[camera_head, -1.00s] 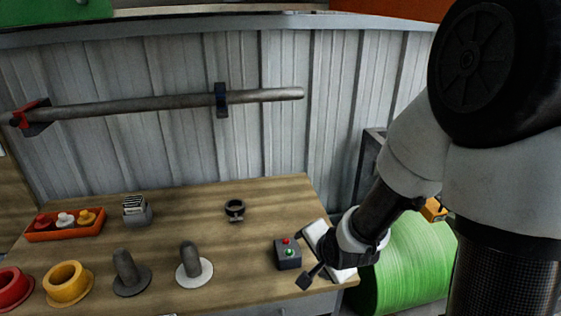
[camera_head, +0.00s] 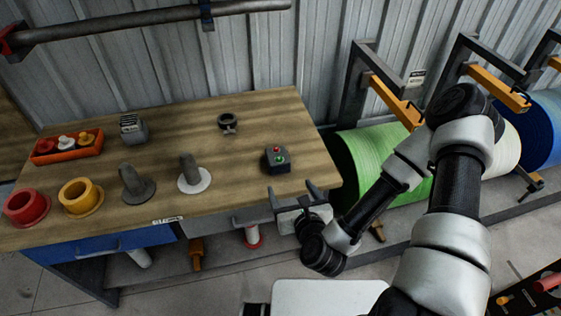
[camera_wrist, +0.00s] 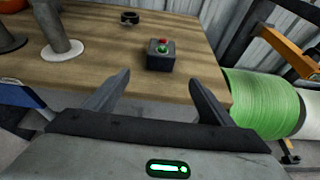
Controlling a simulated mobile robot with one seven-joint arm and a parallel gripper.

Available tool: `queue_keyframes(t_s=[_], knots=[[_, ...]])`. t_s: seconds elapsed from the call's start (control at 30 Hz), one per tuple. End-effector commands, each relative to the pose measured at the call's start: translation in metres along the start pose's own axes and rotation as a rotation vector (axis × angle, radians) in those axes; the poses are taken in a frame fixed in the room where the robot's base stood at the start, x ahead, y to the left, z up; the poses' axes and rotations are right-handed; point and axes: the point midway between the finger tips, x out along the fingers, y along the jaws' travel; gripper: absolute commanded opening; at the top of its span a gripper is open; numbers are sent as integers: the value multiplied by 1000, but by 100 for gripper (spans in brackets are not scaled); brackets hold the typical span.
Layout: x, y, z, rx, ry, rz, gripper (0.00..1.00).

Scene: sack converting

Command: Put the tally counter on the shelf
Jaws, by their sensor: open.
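No object is clearly recognisable as the tally counter. Candidates on the workbench (camera_head: 240,178) are a small black ring-shaped item (camera_head: 228,122) at the back and a grey block with a striped top (camera_head: 133,129) at back left. A dark box with a red and a green button (camera_head: 277,160) sits near the right end; it also shows in the wrist view (camera_wrist: 160,55). My gripper (camera_head: 289,187) is open and empty at the bench's front edge, just short of the box. In the wrist view the box lies ahead, between the open fingers (camera_wrist: 160,78). Which surface is the shelf is unclear.
An orange tray (camera_head: 68,147), red ring (camera_head: 27,206), yellow ring (camera_head: 81,196) and two grey pegs (camera_head: 134,185) (camera_head: 190,172) occupy the bench's left and middle. A green roll (camera_head: 375,160) stands right of the bench. The bench's back right is clear.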

Motion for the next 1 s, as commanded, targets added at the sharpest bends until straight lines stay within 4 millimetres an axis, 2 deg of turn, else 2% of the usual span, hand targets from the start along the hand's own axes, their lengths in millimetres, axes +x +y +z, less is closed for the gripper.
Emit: queue_keyframes(t_s=[0.03, 0.13, 0.27, 0.77, 0.87, 1.0], knots=[[10, -1, -7, -4, -6, -1, 77], [21, 0, -9, -5, -5, 1, 77], [47, 0, -8, -8, -7, 0, 77], [69, 0, -8, -10, -3, 1, 77], [92, 0, -6, -7, -3, 0, 77], [108, 1, -1, -5, 1, 2, 77]])
